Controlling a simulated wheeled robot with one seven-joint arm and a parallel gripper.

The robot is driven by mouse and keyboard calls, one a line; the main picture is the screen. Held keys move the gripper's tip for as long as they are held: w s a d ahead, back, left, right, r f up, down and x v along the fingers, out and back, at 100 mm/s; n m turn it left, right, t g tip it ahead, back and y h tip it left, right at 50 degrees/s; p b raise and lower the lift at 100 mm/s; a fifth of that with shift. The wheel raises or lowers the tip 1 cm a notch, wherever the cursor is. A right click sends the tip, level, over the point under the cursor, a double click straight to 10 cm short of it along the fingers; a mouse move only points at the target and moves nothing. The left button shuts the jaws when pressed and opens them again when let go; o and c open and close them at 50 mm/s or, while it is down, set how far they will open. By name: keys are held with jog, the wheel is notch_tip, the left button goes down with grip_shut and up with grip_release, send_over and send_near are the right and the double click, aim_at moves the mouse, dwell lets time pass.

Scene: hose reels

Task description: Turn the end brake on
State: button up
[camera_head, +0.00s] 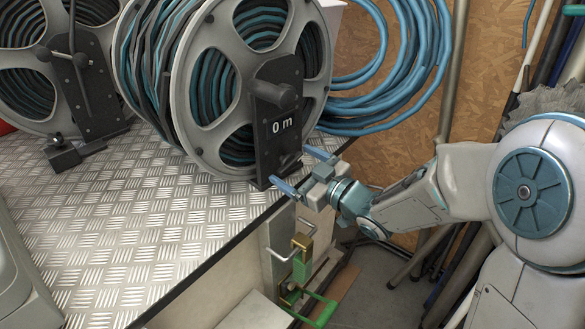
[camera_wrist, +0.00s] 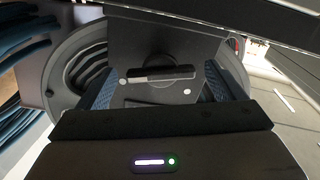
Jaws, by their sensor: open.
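In the wrist view, a dark bar-shaped handle (camera_wrist: 160,75) lies roughly level on a dark plate (camera_wrist: 150,98), between the blue pads of my open gripper (camera_wrist: 155,88). Small light marks sit on the plate. I cannot tell whether the pads touch the bar. The head view hides this handle.
A second hose reel (camera_head: 45,65) with a dark lever (camera_head: 80,60) stands at the left on the checkered metal bench (camera_head: 140,215). A blue hose coil (camera_head: 390,75) hangs behind. A green and brass fitting (camera_head: 302,265) is below the bench edge. Pipes lean at the right.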

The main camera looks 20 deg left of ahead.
jog(key=shift+w+a, duration=0.25)
jog(key=shift+a, duration=0.25)
jog(key=c, duration=1)
jog(key=shift+d+r+m+p, duration=0.1)
jog(key=shift+r+m+p, duration=0.1)
jog(key=shift+m+p, duration=0.7)
jog(key=shift+o, duration=0.2)
jog(key=shift+f+m+p, duration=0.2)
jog(key=shift+m+p, duration=0.35)
jog(key=shift+m, duration=0.25)
jog(key=o, duration=1)
jog(key=shift+c, duration=0.2)
